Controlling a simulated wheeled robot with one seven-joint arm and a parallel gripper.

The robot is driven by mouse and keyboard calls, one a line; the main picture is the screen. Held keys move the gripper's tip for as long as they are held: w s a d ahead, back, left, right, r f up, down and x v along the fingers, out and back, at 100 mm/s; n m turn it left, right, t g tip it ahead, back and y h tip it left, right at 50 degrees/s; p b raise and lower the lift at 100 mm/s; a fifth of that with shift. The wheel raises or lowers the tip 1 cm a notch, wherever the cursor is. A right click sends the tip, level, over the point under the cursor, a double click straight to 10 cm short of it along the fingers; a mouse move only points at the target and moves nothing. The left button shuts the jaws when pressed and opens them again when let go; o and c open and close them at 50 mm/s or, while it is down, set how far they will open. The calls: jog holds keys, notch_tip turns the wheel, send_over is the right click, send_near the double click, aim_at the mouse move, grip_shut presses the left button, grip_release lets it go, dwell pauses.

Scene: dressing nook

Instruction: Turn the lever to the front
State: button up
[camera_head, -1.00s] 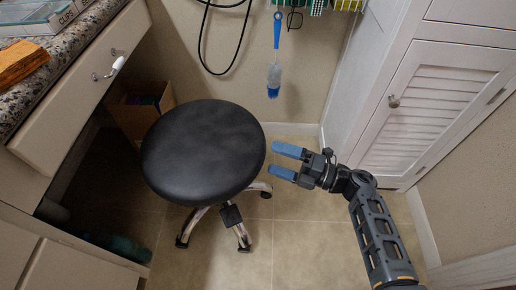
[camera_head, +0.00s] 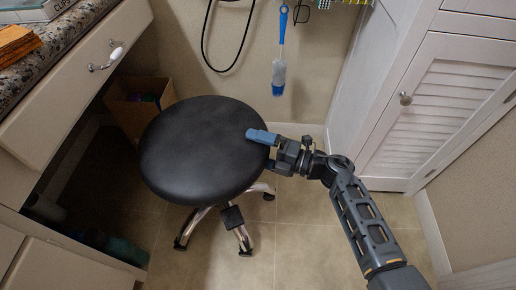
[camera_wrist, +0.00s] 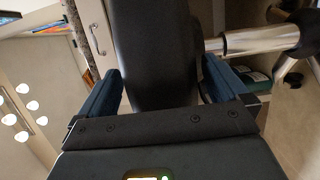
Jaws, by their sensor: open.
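The stool has a round black seat (camera_head: 200,150) on a chrome base, left of centre in the head view. My gripper (camera_head: 264,147) is open at the seat's right rim. In the wrist view the black seat edge (camera_wrist: 155,55) lies between the two spread fingers, and contact cannot be told. A metal column (camera_wrist: 262,40) shows at the right there. I cannot clearly make out a lever under the seat.
The desk drawer front (camera_head: 75,90) is left of the stool, with a cardboard box (camera_head: 135,105) behind it. A white louvred cabinet (camera_head: 435,105) stands at right. A blue brush (camera_head: 279,70) and a black cable hang on the back wall. Floor is clear in front.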

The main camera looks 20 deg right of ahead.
jog(key=c, duration=1.3)
jog(key=shift+w, duration=0.1)
